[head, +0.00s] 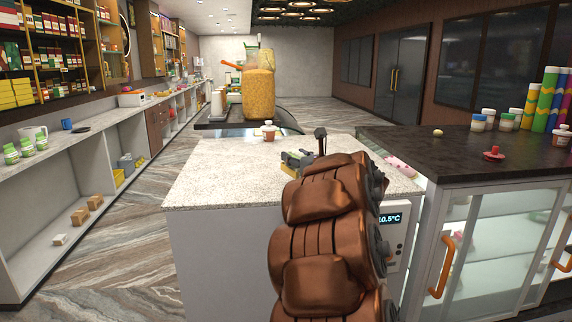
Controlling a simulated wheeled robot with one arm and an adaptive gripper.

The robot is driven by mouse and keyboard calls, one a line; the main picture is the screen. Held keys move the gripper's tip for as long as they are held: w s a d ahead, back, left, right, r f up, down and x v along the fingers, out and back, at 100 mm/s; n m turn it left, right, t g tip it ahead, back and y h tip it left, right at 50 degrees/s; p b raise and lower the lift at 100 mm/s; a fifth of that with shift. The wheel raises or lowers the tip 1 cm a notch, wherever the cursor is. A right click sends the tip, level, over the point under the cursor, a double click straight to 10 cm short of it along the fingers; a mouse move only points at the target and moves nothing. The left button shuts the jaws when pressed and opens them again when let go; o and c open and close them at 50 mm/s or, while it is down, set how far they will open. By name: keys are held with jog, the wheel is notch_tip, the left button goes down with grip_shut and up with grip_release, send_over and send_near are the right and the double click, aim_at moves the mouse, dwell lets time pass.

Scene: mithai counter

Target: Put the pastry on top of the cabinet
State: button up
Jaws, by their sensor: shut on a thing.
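My gripper (297,158) is at the far end of my copper arm, low over the pale speckled counter and left of the cabinet. It is shut on a small yellow-green thing (287,172), which I take to be the pastry. It is small here and partly hidden by the gripper, so its shape is unclear. The cabinet (470,165) on the right has a dark top, glass doors and orange handles. A small tan round thing (437,132) sits on its top; I cannot tell what it is.
On the cabinet top are a red object (494,153), white-lidded jars (479,122) and coloured tubes (548,98). The dark top's near left part is clear. A large orange jar (258,92) stands behind.

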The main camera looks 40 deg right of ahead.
aim_at(286, 167)
jog(key=shift+w+a+f, duration=0.1)
jog(key=shift+w+a, duration=0.15)
jog(key=shift+w, duration=0.45)
jog(key=shift+w+a, duration=0.2)
jog(key=shift+w, duration=0.5)
jog(key=shift+w+f+p, duration=0.25)
jog(key=shift+f+p, duration=0.05)
jog(key=shift+p, duration=0.15)
notch_tip(286, 167, down, 3)
jog(key=shift+r+p, duration=0.1)
jog(key=shift+p, duration=0.3)
jog(key=shift+s, duration=0.1)
jog(key=shift+f+b, duration=0.35)
jog(key=o, duration=1.2)
jog(key=shift+r, duration=0.2)
